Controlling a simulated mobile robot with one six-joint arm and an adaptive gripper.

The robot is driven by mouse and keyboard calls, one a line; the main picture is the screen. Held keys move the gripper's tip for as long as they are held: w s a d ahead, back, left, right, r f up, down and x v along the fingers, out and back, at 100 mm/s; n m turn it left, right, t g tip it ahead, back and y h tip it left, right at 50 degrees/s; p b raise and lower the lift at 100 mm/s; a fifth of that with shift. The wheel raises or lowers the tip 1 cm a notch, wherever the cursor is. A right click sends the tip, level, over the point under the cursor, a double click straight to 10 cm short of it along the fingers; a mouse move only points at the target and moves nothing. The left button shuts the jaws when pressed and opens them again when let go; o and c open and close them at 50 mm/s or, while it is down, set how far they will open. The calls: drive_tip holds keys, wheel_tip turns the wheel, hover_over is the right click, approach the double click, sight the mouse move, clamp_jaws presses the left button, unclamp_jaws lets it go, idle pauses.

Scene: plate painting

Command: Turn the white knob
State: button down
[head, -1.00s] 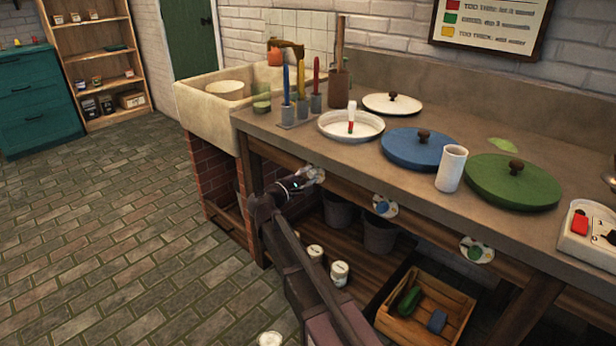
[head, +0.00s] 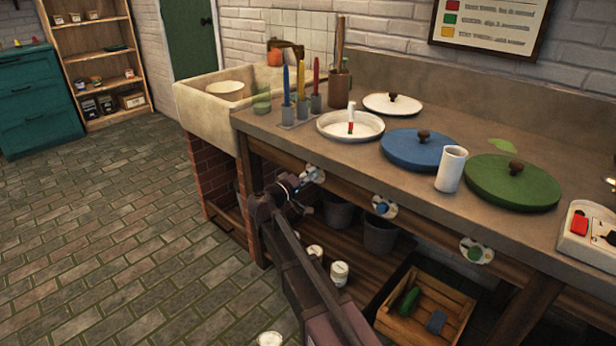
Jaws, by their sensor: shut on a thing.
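The white knob (head: 313,174) sits on its plate on the front rail of the bench, below the white plate and nearest the sink. My gripper (head: 303,186) is at the lower left edge of this knob, shut on it. My dark wrist hides part of the contact, so the fingertips are hard to make out. A blue knob (head: 384,206) and a green knob (head: 476,251) are on the same rail further right, both apart from my gripper.
The bench top bears a white dish (head: 372,128), a blue lid (head: 410,155), a green lid (head: 515,190) and a white cup (head: 451,168). Buckets and a wooden crate (head: 397,331) stand beneath. The stone sink (head: 190,95) is at the left. The brick floor at left is clear.

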drive_tip(key=shift+w+m, duration=0.15)
drive_tip(key=shift+m, duration=0.45)
drive_tip(key=shift+c, duration=1.7)
unclamp_jaws()
drive_tip(key=v, duration=1.2)
